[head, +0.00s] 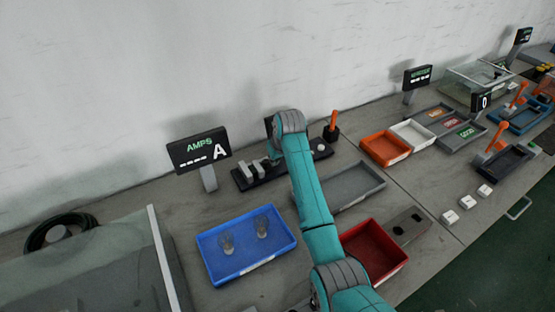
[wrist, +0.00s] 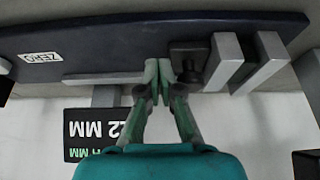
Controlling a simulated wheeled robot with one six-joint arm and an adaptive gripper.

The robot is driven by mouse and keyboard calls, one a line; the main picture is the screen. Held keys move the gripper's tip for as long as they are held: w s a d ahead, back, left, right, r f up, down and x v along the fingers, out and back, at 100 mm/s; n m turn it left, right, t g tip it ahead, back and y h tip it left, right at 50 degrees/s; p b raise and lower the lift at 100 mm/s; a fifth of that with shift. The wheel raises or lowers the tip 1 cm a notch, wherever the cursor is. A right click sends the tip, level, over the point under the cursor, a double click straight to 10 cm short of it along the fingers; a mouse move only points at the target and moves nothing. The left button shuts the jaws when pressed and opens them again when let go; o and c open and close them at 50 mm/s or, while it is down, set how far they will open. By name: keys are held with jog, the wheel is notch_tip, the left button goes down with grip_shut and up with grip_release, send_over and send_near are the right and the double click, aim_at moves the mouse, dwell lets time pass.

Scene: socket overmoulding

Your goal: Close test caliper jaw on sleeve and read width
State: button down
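In the wrist view the test caliper is a dark bar (wrist: 120,42) with a ZERO label (wrist: 41,57). Two pale upright jaws (wrist: 222,62) (wrist: 268,62) stand on it at the right. A dark block with a rounded part (wrist: 187,58) sits left of them; I cannot tell whether it is the sleeve. My gripper (wrist: 158,70) has its fingertips together at the bar, just left of that block, with nothing clearly between them. A display (wrist: 92,130) shows upside-down MM digits, partly covered by my gripper. In the head view the caliper base (head: 262,180) is partly behind my arm.
In the head view, a blue tray (head: 218,270) with two clear cups, a grey tray (head: 370,183) and a red tray (head: 392,262) surround my arm. An AMPS display (head: 199,150) stands left of the caliper. An orange handle (head: 333,120) stands to its right. The wall is close behind.

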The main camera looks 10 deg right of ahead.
jog(key=shift+w+d, duration=0.2)
jog(key=shift+d, duration=0.35)
notch_tip(320, 180, up, 7)
dwell(1.0)
dwell(0.4)
